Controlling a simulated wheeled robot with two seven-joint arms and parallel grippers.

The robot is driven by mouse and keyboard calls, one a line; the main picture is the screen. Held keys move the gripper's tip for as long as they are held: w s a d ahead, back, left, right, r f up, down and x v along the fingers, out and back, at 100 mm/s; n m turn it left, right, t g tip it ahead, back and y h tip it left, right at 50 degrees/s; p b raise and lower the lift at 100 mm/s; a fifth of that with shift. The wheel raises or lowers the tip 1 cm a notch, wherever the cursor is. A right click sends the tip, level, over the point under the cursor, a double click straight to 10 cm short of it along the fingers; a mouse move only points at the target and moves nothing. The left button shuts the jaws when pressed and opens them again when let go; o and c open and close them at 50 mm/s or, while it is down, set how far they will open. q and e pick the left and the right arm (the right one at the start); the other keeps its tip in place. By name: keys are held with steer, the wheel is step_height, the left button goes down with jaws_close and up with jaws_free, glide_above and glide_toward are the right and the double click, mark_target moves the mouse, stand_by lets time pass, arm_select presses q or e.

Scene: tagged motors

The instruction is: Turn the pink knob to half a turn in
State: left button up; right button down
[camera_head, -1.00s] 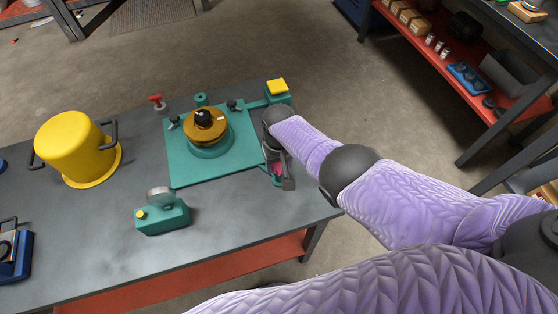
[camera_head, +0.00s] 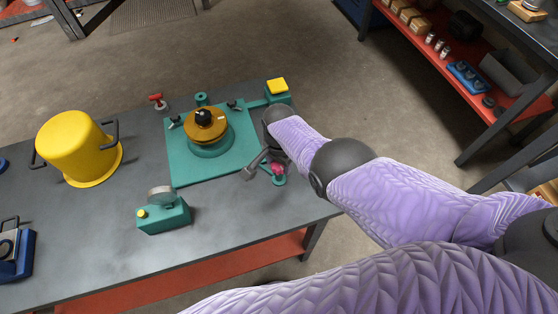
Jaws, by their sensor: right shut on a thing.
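The pink knob (camera_head: 278,169) sits on a small teal base at the right front corner of the teal fixture plate (camera_head: 185,168), on the dark workbench. My right gripper (camera_head: 271,169) is at the knob and shut on it, with its grey body turned so that one end points to the lower left. My wrist and gripper hide part of the knob and of the plate's right edge. My left gripper is out of view.
An orange-brown disc with a black knob (camera_head: 205,118) stands on the plate. A yellow pot (camera_head: 73,145), a teal gauge box (camera_head: 164,215), a red valve handle (camera_head: 156,101) and a yellow button box (camera_head: 277,87) stand nearby. The bench front right is clear.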

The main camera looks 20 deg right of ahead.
steer(key=shift+w+r+m, duration=0.1)
steer(key=shift+m, duration=1.1)
steer(key=shift+m, duration=0.3)
steer(key=shift+c, duration=1.4)
jaws_free()
steer(key=shift+o, duration=0.9)
